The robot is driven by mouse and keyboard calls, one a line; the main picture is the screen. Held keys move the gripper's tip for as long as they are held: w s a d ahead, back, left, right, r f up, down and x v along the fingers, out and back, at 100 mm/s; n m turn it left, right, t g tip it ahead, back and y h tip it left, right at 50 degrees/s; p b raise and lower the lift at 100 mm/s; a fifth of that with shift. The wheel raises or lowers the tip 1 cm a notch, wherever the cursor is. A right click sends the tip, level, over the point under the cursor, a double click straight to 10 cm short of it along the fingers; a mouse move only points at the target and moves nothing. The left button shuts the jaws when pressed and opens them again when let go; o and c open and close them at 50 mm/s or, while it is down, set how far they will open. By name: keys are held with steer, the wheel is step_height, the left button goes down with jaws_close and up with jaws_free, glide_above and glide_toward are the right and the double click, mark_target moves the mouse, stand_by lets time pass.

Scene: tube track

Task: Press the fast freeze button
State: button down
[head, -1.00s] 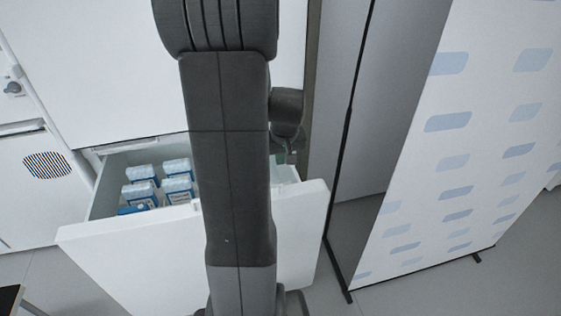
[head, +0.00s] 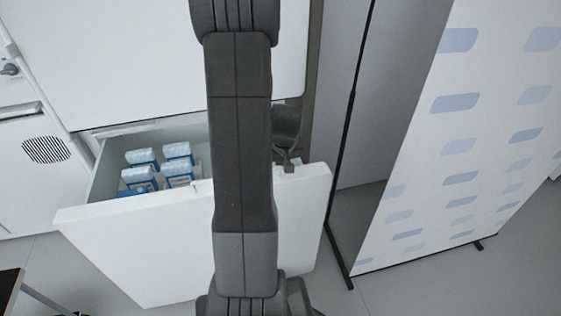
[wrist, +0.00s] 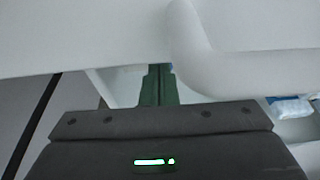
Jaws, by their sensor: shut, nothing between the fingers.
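I cannot make out a fast freeze button in either view. A white freezer cabinet (head: 150,60) fills the upper left of the head view, with its white drawer (head: 130,250) pulled open below. My gripper (head: 288,166) is partly hidden behind my dark arm, by the right end of the drawer's top edge. In the wrist view my gripper's green fingers (wrist: 158,84) are together and empty. They point at pale surfaces beside a rounded white edge (wrist: 187,45). I cannot tell whether they touch anything.
Several blue and white boxes (head: 160,166) stand in the open drawer. A white partition with blue patches (head: 450,180) stands on the right. Part of a dark table (head: 10,285) shows at the lower left. Grey floor lies between drawer and partition.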

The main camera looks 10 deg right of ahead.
steer(key=shift+f+b, duration=0.85)
steer(key=shift+f, duration=0.05)
steer(key=shift+s+f, duration=0.1)
steer(key=shift+s, duration=0.1)
steer(key=shift+f, duration=0.15)
steer(key=r+p, duration=0.1)
steer(key=r, duration=0.1)
steer(key=r+p, duration=0.2)
steer(key=shift+w+r, duration=0.2)
steer(key=shift+r, duration=0.15)
steer(key=p+v, duration=0.1)
steer(key=v, duration=0.9)
steer(key=shift+p, duration=0.35)
